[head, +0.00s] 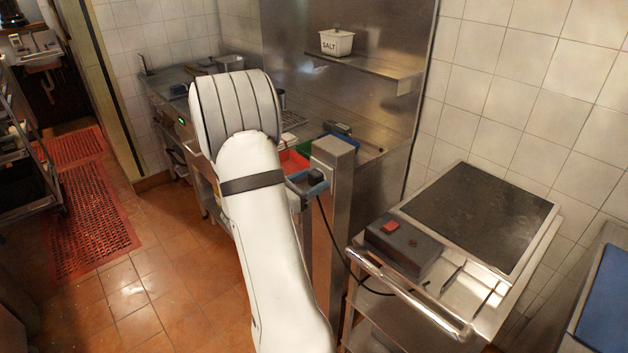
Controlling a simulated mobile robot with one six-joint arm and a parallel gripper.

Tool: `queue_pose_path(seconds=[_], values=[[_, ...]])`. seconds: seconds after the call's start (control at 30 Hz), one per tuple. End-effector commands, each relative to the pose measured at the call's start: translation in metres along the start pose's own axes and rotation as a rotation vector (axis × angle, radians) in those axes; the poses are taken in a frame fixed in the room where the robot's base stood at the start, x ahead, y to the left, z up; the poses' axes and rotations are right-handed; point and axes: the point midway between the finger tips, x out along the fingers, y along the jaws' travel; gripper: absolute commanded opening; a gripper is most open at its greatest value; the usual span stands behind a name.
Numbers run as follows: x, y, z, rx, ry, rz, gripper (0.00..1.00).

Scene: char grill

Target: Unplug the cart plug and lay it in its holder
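The cart plug (313,181) is a small dark block with blue around it, at the side of a steel post (334,205). A black cable (334,239) hangs from it and runs down to the cart (478,313) at the right. My white sleeved arm reaches up through the middle of the view and covers part of the area left of the plug. My gripper is not visible, so I cannot tell whether it touches the plug. Two thin dark pieces (452,279) stand on the cart's front ledge; I cannot tell whether they are the holder.
The cart carries a dark griddle plate (482,218), a grey box with a red switch (391,226) and a front rail (412,294). Behind the post are a steel counter, red (292,161) and green bins, and a shelf with a salt tub (336,42).

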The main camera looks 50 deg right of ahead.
Motion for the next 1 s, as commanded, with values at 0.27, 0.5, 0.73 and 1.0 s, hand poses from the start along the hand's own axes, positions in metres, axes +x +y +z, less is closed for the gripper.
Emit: queue_pose_path(seconds=[0.27,0.5,0.73,1.0], values=[[0.0,0.0,0.0,0.0,0.0,0.0,0.32],[0.0001,0.0002,0.0,0.0,0.0,0.0,0.12],[0.0001,0.0003,0.0002,0.0,-0.001,0.0,0.0],[-0.0081,0.0004,0.0003,0.001,-0.001,0.001,0.0]])
